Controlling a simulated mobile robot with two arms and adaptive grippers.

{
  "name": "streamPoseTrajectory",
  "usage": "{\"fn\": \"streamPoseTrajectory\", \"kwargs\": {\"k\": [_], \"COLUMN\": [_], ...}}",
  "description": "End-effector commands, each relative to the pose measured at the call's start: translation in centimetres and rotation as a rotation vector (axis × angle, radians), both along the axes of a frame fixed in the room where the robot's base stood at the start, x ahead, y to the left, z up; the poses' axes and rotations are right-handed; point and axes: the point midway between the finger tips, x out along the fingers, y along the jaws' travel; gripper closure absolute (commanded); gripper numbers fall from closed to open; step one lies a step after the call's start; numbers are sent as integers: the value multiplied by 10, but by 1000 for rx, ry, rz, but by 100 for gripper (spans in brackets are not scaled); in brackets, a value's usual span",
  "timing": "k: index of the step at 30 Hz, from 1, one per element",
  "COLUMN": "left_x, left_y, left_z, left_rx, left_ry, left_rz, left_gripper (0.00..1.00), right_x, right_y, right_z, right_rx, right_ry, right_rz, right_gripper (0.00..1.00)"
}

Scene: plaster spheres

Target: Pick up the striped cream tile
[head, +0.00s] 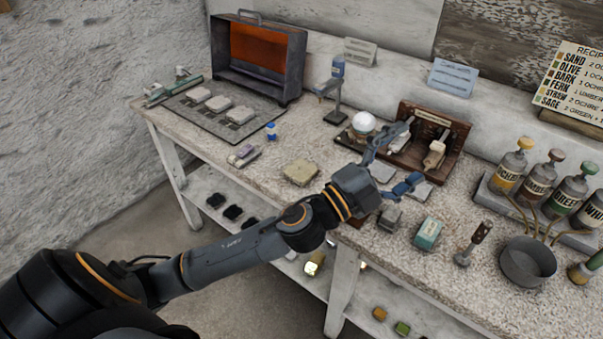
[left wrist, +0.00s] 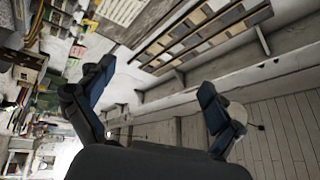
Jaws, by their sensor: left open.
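A cream, squarish tile (head: 300,172) lies flat on the speckled bench top; stripes on it are too small to make out. My left gripper (head: 394,163) is above the bench to the right of this tile, apart from it. Its two blue-padded fingers are spread wide with nothing between them. Flat grey tiles (head: 381,173) lie below and beside the fingers, partly hidden by the gripper. In the left wrist view the open fingers (left wrist: 152,103) frame only distant walls and a panel, and no tile on the bench shows there. My right gripper is not in view.
A white sphere (head: 363,122) and a wooden rack (head: 430,140) stand just behind the gripper. A teal-and-white block (head: 429,233), a grey pot (head: 527,262) and bottles (head: 510,170) are to the right. Pale tiles (head: 218,103) lie on a dark mat at left.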

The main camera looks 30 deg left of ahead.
Motion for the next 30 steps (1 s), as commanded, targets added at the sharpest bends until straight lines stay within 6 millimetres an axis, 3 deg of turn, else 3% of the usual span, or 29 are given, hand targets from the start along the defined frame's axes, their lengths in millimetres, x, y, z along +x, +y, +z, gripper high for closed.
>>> {"fn": "streamPoseTrajectory", "kwargs": {"k": [1, 3, 6, 8, 11, 14, 15, 18, 21, 25, 30], "left_x": [-1, -7, -11, -9, 4, 21, 26, 30, 27, 23, 31], "left_y": [-16, -39, -51, -42, 3, 80, 115, 195, 248, 278, 281], "left_z": [12, 13, -9, -32, -71, -99, -103, -104, -99, -96, -117], "left_rx": [127, 328, 651, 860, 1215, 1542, 1652, 1857, 1968, 2020, 2025], "left_ry": [-100, -217, -319, -338, -290, -143, -67, 135, 288, 386, 401], "left_rz": [-85, -217, -389, -475, -583, -640, -647, -640, -624, -615, -619], "left_gripper": [8, 8, 8, 8, 8, 8, 8, 8, 8, 8, 8], "right_x": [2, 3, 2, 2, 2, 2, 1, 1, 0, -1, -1], "right_y": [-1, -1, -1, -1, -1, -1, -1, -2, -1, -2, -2], "right_z": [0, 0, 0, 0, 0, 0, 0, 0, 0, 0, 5], "right_rx": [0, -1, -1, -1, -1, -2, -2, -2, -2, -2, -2], "right_ry": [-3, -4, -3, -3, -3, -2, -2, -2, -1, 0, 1], "right_rz": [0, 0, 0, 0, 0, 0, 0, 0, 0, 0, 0], "right_gripper": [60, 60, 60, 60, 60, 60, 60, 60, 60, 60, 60]}}
